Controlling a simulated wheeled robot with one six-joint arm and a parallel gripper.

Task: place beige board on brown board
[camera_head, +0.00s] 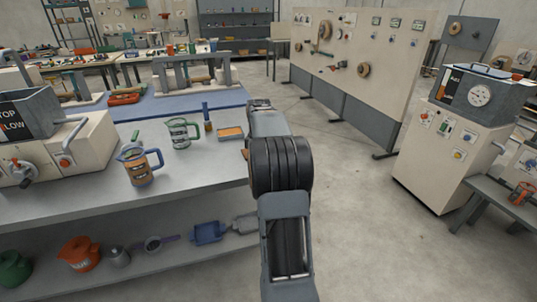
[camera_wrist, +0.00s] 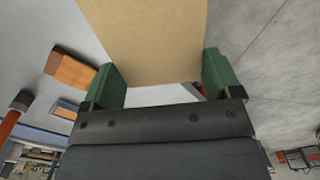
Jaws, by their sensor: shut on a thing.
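My gripper (camera_wrist: 163,88) is shut on the beige board (camera_wrist: 145,35), a flat tan piece between its green finger pads in the wrist view. The board runs out of the top of that view, so its far end is hidden. A brown board (camera_wrist: 71,71) with a dark edge lies on the grey bench to the left of the gripper, apart from the beige board. In the head view my arm hides the gripper's fingers and the beige board. A small brown edge (camera_head: 246,153) shows beside my arm there; I cannot tell which board it is.
An orange-filled tray (camera_head: 231,133) lies on the grey bench (camera_head: 190,178), with a green-banded jug (camera_head: 180,133), a brown-banded jug (camera_head: 139,164) and a brush-like tool (camera_head: 207,117) to its left. Open floor (camera_head: 355,210) lies right of my arm. A beige machine (camera_head: 446,150) stands further right.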

